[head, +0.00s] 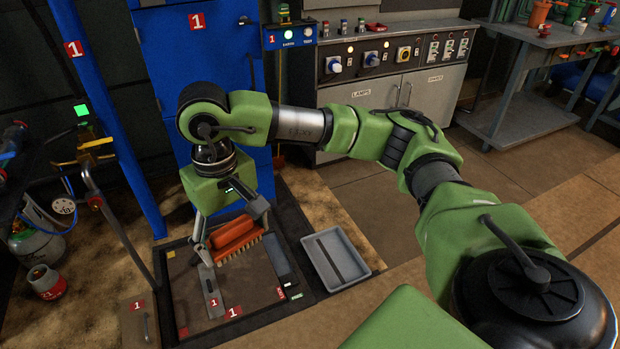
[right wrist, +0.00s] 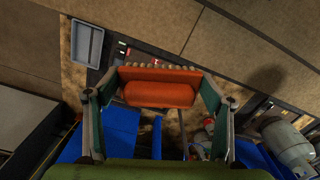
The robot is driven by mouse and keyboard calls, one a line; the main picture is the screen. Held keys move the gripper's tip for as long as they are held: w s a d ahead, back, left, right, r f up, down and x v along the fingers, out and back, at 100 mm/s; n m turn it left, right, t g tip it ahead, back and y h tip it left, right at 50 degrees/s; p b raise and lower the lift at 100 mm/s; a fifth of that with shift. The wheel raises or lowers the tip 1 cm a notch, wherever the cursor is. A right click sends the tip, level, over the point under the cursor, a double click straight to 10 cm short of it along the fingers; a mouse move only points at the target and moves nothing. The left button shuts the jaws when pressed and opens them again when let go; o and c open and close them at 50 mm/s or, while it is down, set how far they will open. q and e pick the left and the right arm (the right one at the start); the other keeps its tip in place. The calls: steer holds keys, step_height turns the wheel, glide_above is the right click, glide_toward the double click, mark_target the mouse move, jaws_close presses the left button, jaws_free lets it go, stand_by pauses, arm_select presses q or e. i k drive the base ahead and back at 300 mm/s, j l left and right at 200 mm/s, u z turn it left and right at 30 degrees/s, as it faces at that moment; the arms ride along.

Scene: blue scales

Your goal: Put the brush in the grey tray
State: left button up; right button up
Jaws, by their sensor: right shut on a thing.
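The brush (head: 236,238) is orange with pale bristles along one edge. It is over the dark scale platform (head: 245,300) in the head view. My right gripper (head: 231,226) has its fingers at the two ends of the brush and is shut on it. In the right wrist view the brush (right wrist: 160,90) spans the space between the fingers of my right gripper (right wrist: 160,78). I cannot tell whether it touches the platform. The grey tray (head: 347,256) lies right of the platform, with a dark strip inside. The tray (right wrist: 84,45) also shows at the wrist view's upper left. My left gripper is not in view.
A flat grey metal piece (head: 211,291) and a dark long block (head: 279,260) lie on the platform beside the brush. A blue cabinet (head: 200,70) stands behind. A thin metal post (head: 120,225) rises at the left. Floor right of the tray is clear.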

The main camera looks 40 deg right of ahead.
mark_target(338, 266)
steer(key=i+l, duration=0.1)
steer(key=l, duration=0.4)
steer(key=i+l, duration=0.1)
steer(key=l, duration=0.4)
steer(key=i+l, duration=0.1)
steer(key=l, duration=0.45)
steer(key=i+l, duration=0.1)
steer(key=l, duration=0.4)
